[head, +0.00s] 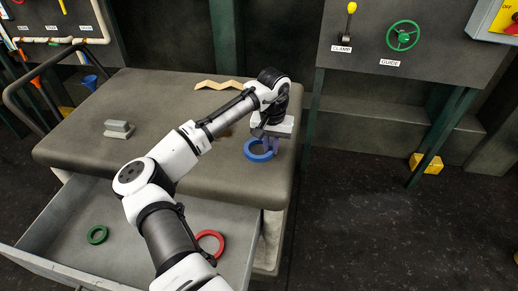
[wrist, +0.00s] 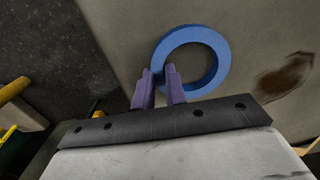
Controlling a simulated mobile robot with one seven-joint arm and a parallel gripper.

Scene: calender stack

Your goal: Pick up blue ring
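The blue ring (head: 259,150) is at the right end of the grey table top, under my gripper (head: 270,143). In the wrist view the blue ring (wrist: 213,65) appears flat, with its hole clear. The two purple fingers of my gripper (wrist: 159,70) are close together on either side of the ring's wall, one inside the hole and one outside. The gap between them about matches the wall, and they look shut on it. The ring appears to be at table height; I cannot tell whether it touches the table.
An open drawer (head: 65,225) below the table holds a green ring (head: 97,235) and a red ring (head: 210,243). A grey block (head: 119,129) and a tan zigzag piece (head: 222,85) lie on the table (head: 160,100). A yellow block (head: 426,163) is on the floor at right.

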